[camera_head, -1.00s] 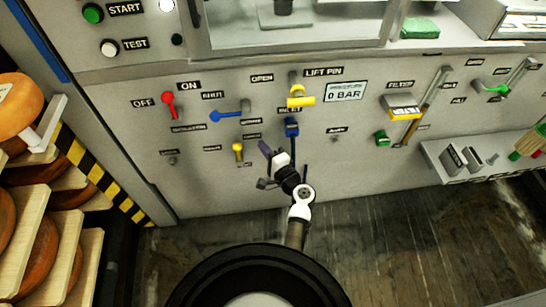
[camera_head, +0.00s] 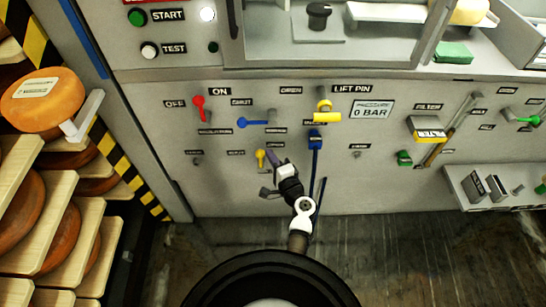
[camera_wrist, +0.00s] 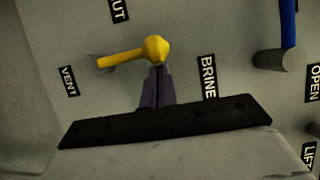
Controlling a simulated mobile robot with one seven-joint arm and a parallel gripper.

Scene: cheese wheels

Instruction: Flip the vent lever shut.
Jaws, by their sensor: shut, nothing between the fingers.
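The vent lever is the small yellow lever (camera_head: 260,159) low on the grey panel; in the wrist view its yellow handle (camera_wrist: 122,58) points from the rounded hub towards the VENT label (camera_wrist: 68,81). A label ending in "UT" (camera_wrist: 118,10) shows at that view's top edge. My gripper (camera_head: 272,156) is just right of the lever in the head view. In the wrist view my gripper's slim fingertips (camera_wrist: 158,70) are together and empty, just below the hub. I cannot tell whether they touch it.
A blue lever (camera_head: 253,122) sits above the vent lever, with a red lever (camera_head: 199,108) up to the left. A blue valve handle (camera_head: 315,142) and yellow lift-pin handle (camera_head: 326,116) are to the right. Shelves of cheese wheels (camera_head: 44,98) stand at left.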

